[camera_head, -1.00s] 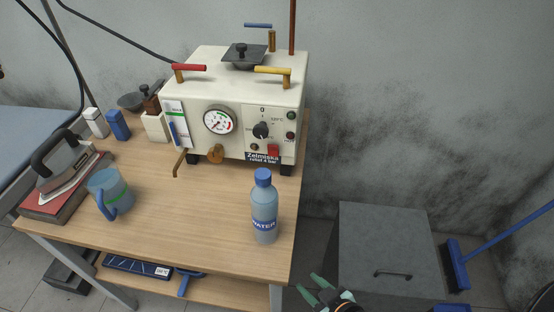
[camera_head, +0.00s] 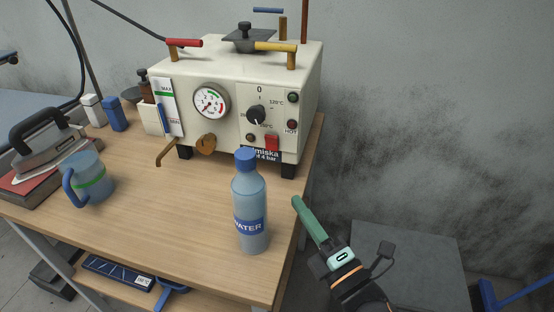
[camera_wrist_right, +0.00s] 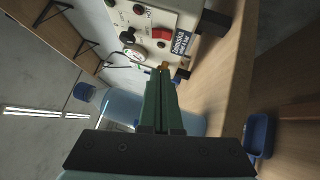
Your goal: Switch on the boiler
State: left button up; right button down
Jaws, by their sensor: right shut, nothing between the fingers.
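The boiler (camera_head: 230,95) is a cream box on the back of the wooden table, with a pressure gauge (camera_head: 211,101), a black rotary knob (camera_head: 256,115), indicator lamps and a red switch (camera_head: 272,143) low on its front. The red switch also shows in the right wrist view (camera_wrist_right: 162,36). My right gripper (camera_head: 297,201) has green fingers, shut and empty, right of the water bottle and in front of the boiler, apart from it. In the right wrist view its fingers (camera_wrist_right: 162,72) point toward the boiler's front. My left gripper is not in view.
A blue mug (camera_head: 90,180) and an iron (camera_head: 45,140) are at the left. A grey cabinet (camera_head: 410,255) stands right of the table.

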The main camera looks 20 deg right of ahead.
jog(key=shift+s+a+r+n+y, duration=0.1)
jog(key=shift+a+r+n+y, duration=0.25)
jog(key=shift+n, duration=0.35)
jog(key=p, duration=0.2)
send_near(267, 138)
jog(key=w+a, duration=0.3)
jog(key=shift+w+d+r, duration=0.3)
jog(key=shift+w+d, duration=0.15)
jog(key=shift+w, duration=0.15)
jog(key=shift+w+d+r, duration=0.35)
jog(key=shift+w+d, duration=0.1)
jog(key=shift+w, duration=0.15)
